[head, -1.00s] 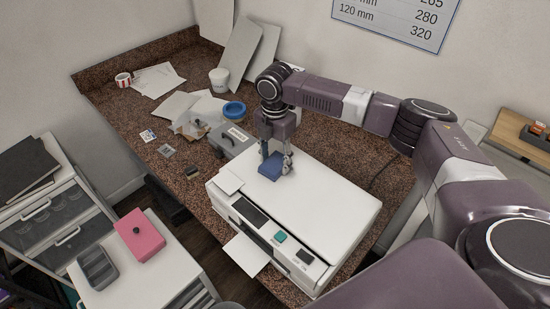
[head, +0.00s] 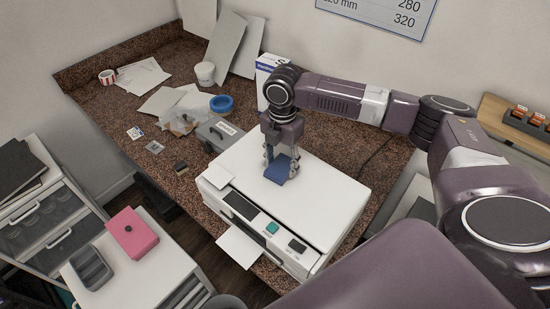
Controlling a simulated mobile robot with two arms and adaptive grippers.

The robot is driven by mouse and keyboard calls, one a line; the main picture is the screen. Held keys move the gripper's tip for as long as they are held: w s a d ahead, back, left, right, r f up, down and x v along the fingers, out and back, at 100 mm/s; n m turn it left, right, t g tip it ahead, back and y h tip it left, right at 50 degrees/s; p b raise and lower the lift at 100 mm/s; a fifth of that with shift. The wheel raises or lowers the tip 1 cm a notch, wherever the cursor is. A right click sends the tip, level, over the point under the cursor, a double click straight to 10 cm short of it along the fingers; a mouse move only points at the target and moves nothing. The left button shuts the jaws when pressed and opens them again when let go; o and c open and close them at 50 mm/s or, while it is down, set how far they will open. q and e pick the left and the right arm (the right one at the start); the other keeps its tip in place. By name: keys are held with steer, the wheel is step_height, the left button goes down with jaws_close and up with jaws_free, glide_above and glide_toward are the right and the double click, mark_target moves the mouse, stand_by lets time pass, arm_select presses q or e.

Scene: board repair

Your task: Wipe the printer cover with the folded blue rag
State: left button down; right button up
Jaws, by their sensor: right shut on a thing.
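The white printer (head: 315,195) stands on the speckled brown counter, its flat cover facing up. My right gripper (head: 281,164) points down over the back left part of the cover and is shut on the folded blue rag (head: 279,173). The rag appears to lie against the cover; the fingers hide part of it. The rest of the cover is bare. My left gripper is not in view.
A grey box (head: 217,135), a blue tape roll (head: 221,104) and a white cup (head: 205,72) stand left of and behind the printer. A blue and white box (head: 266,65) stands behind my right gripper. A pink box (head: 135,233) lies on the white cabinet at lower left.

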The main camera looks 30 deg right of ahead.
mark_target(264, 161)
steer(key=shift+s+d, duration=0.2)
steer(key=shift+s, duration=0.35)
steer(key=shift+w+a+f, duration=0.1)
steer(key=shift+w+a, duration=0.3)
steer(key=shift+w, duration=0.8)
steer(key=shift+w+a+r, duration=0.1)
steer(key=shift+w+a, duration=0.35)
steer(key=shift+w, duration=0.7)
steer(key=shift+w+a+f, duration=0.1)
steer(key=shift+w+a, duration=0.3)
steer(key=shift+w, duration=0.8)
steer(key=shift+r, duration=3)
step_height(264, 161, up, 3)
steer(key=shift+r, duration=0.1)
